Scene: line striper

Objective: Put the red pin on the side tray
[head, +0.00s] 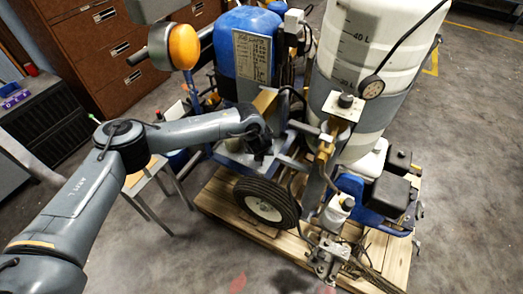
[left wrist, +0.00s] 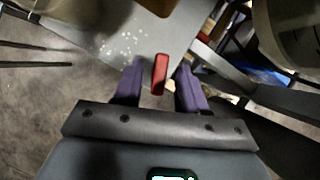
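The red pin (left wrist: 159,74) shows in the left wrist view, between the two purple fingers of my left gripper (left wrist: 160,88). The fingers are apart, with a gap on each side of the pin. The pin's far end overlaps the edge of a grey, white-speckled plate (left wrist: 125,40); I cannot tell whether they touch, or whether this plate is the side tray. In the head view my left gripper (head: 262,148) is over the machine's grey frame, above the wheel, and its fingers are hard to make out. The pin is not distinguishable there. My right gripper is not in view.
The line striper stands on a wooden pallet (head: 222,200), with a wheel (head: 267,201), a blue tank (head: 240,50) and a large white tank (head: 385,45) close by. A small legged stand (head: 148,172) is left of the pallet.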

